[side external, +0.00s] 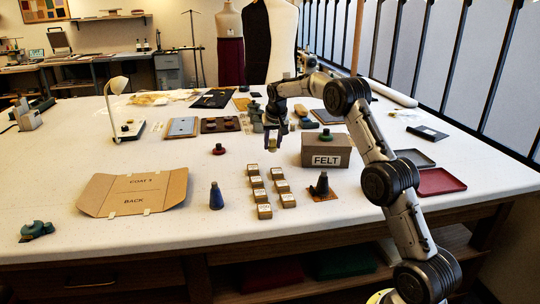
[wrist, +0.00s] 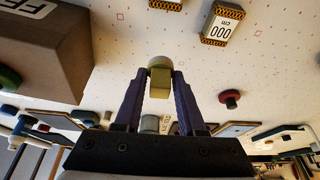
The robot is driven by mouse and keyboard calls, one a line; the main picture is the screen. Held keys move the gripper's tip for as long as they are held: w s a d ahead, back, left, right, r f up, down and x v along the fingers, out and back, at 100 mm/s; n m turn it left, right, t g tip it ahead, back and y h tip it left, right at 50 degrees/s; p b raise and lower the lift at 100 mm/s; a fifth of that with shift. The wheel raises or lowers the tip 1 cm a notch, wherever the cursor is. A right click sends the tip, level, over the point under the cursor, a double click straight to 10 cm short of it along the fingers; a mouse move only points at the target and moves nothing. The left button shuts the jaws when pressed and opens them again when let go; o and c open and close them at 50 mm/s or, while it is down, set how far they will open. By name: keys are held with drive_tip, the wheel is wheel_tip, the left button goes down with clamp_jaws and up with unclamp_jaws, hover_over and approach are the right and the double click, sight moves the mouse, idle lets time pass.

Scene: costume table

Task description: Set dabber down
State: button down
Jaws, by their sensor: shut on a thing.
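My gripper (side external: 273,141) hangs above the middle of the white table, with its fingers pointing down. It is shut on a small pale yellow-olive piece, which I take to be the dabber (side external: 273,149). In the wrist view the dabber (wrist: 160,78) sits between the two dark fingertips of my gripper (wrist: 160,84), its rounded pale end showing past them. It appears held clear of the table, though the exact height is hard to tell.
Several small labelled blocks (side external: 278,186) stand in front of my gripper. The FELT box (side external: 325,150) is to the right, a red-based knob (side external: 218,150) to the left.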

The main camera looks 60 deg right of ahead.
sight(270, 163)
drive_tip(key=shift+w+d+f, duration=0.25)
drive_tip(key=shift+w+f, duration=0.15)
drive_tip(key=shift+f, duration=0.2)
drive_tip(key=shift+w+d+f, duration=0.25)
drive_tip(key=shift+w+f, duration=0.15)
drive_tip(key=shift+f, duration=0.2)
drive_tip(key=shift+w+f, duration=0.1)
drive_tip(key=shift+f, duration=1.4)
drive_tip(key=shift+f, duration=0.1)
drive_tip(key=shift+c, duration=2.4)
unclamp_jaws()
drive_tip(key=shift+f, duration=0.1)
